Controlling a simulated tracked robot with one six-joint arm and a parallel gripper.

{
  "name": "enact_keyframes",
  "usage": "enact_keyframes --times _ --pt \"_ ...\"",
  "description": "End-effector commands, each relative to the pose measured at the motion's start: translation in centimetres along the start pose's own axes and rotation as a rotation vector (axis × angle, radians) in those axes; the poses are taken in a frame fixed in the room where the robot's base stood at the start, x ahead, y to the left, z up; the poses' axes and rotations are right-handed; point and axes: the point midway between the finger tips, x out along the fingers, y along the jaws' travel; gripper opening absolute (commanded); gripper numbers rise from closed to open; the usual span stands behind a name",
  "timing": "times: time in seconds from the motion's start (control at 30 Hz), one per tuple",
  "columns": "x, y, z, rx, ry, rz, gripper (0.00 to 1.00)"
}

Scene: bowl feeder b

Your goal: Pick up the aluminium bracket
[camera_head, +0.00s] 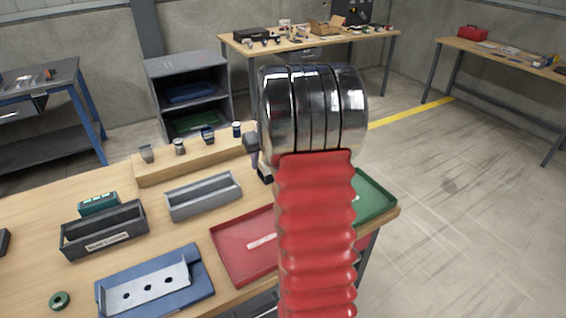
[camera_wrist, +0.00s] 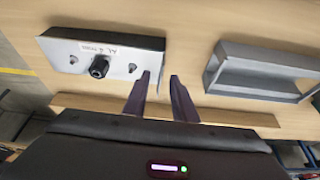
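A silvery angled bracket (camera_head: 148,288) with several round holes lies in a blue tray (camera_head: 196,262) at the front left of the bench in the head view. My gripper (camera_wrist: 160,88) shows in the wrist view with its two dark fingers apart and nothing between them. In the head view it is mostly hidden behind my arm, far to the right of and behind the bracket. The wrist view also shows a grey metal piece (camera_wrist: 153,55) with a label, two holes and a black knob; I cannot tell whether it is the same bracket.
A grey bin (camera_head: 203,196), a dark labelled bin (camera_head: 104,232), a red tray (camera_head: 228,251) and a green tray (camera_head: 378,199) stand on the bench. A wooden riser (camera_head: 195,163) with small parts runs along the back. A green ring (camera_head: 52,299) lies front left.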

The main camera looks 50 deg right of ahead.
Motion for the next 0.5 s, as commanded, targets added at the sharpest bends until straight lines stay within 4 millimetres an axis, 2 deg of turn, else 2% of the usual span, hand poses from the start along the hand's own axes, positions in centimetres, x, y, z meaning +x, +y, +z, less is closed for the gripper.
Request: enact_keyframes --times 0.17,0.5 --pt "-0.01 -0.02 -0.01 0.0 0.0 0.0 0.24" --pt "-0.02 -0.05 -0.01 -0.001 0.0 0.0 0.0"
